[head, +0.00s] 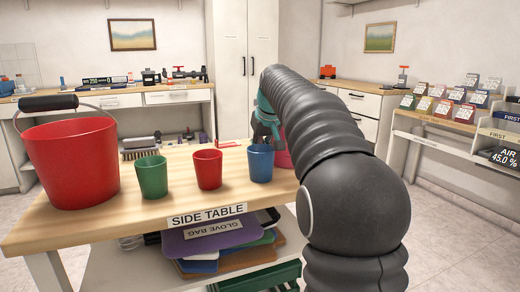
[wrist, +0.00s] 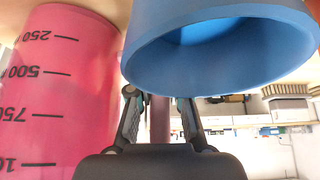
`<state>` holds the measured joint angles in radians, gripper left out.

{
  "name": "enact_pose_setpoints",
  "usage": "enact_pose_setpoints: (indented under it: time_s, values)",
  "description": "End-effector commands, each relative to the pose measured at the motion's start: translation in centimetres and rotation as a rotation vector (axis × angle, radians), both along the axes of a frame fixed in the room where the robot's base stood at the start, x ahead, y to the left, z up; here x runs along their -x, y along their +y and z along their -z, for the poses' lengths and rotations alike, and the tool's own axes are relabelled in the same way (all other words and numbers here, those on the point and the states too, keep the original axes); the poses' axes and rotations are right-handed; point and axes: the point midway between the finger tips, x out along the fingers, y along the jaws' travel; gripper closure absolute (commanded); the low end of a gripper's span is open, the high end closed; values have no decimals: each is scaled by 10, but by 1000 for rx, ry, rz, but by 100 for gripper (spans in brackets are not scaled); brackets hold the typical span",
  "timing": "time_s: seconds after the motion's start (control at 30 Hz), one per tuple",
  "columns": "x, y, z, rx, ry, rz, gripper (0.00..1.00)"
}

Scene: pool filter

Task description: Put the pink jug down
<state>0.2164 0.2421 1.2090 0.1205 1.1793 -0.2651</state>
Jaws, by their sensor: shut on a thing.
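The pink jug (head: 284,158) is mostly hidden behind my arm at the right end of the side table in the head view. In the wrist view the jug (wrist: 62,95) fills the left side, its volume marks upside down. My gripper (wrist: 158,98) is shut, with a dark pink bar, apparently the jug's handle, between its fingers. The gripper (head: 266,125) also shows in the head view, just behind the blue cup. I cannot tell whether the jug's base touches the table (head: 110,222).
The blue cup (head: 260,163) is very close to my gripper and jug; it looms in the wrist view (wrist: 215,50). A red cup (head: 208,169), green cup (head: 151,176) and red bucket (head: 68,160) stand farther left. A brush (head: 139,147) lies behind them.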

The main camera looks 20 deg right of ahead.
Motion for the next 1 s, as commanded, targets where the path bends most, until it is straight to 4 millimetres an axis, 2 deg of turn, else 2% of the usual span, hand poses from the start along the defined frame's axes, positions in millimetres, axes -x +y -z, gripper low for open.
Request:
enact_pose_setpoints:
  time_s: [0.1, 0.13, 0.17, 0.57, 0.77, 1.0]
  values:
    - [0, 0, 2, 0, 0, 0, 100]
    - [0, 0, 3, 0, 1, 0, 80]
    - [0, 0, 2, 0, 0, 0, 72]
    - [1, 0, -3, 0, -1, 0, 72]
    - [15, -1, -29, 1, -3, 0, 72]
    - [39, -1, -72, 1, -3, 0, 72]
